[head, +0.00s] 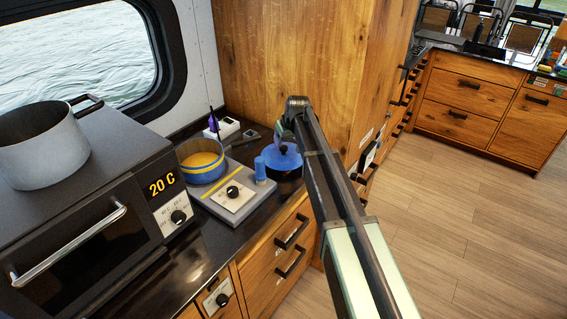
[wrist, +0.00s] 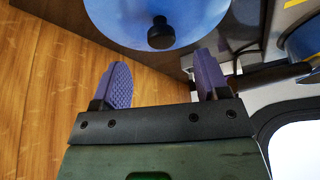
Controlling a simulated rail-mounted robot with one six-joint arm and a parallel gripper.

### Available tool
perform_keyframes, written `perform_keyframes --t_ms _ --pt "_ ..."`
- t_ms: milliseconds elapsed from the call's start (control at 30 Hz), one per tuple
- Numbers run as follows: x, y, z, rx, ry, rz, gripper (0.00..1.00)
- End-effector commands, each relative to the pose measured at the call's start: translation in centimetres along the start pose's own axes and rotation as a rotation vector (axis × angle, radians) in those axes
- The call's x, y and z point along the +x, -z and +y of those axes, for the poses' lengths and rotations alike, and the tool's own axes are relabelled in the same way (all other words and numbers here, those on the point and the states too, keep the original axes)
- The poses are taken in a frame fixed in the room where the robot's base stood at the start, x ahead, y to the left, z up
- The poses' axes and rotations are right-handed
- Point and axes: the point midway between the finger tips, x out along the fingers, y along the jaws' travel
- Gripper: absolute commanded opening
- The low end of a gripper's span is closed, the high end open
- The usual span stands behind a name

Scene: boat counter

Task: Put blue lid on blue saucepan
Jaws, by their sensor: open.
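The blue saucepan (head: 205,170) stands uncovered on a small hotplate, with yellow-orange contents inside. Its edge also shows at the right of the wrist view (wrist: 304,38). The blue lid (head: 276,161) lies to the right of the hotplate near the wooden wall, over something dark. In the wrist view the lid (wrist: 195,30) fills the top middle, with its dark round knob (wrist: 161,34) facing up. My gripper (wrist: 163,62) is open and empty, its purple fingers spread on either side below the knob. In the head view my arm partly hides the gripper and lid.
A hotplate (head: 233,200) with a dial holds the saucepan. An oven (head: 110,185) reading 20 C stands at left with a grey pot (head: 42,150) on top. A white socket block (head: 222,129) is behind. The tall wooden panel (head: 280,60) rises close behind the lid.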

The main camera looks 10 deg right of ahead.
Motion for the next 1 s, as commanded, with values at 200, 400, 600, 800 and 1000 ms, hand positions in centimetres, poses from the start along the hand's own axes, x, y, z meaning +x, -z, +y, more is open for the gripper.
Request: perform_keyframes --t_ms 200,400,600,800,1000 --pt "1.5 -0.1 0.0 0.0 0.0 -0.001 0.68" --pt "5.5 -0.2 -0.2 -0.001 0.0 -0.001 0.68" --pt "6.3 0.0 -0.2 0.0 0.0 -0.001 0.68" --pt "6.2 0.0 -0.2 0.0 0.0 -0.001 0.54" --pt "6.2 0.0 -0.2 0.001 0.0 -0.001 0.24"
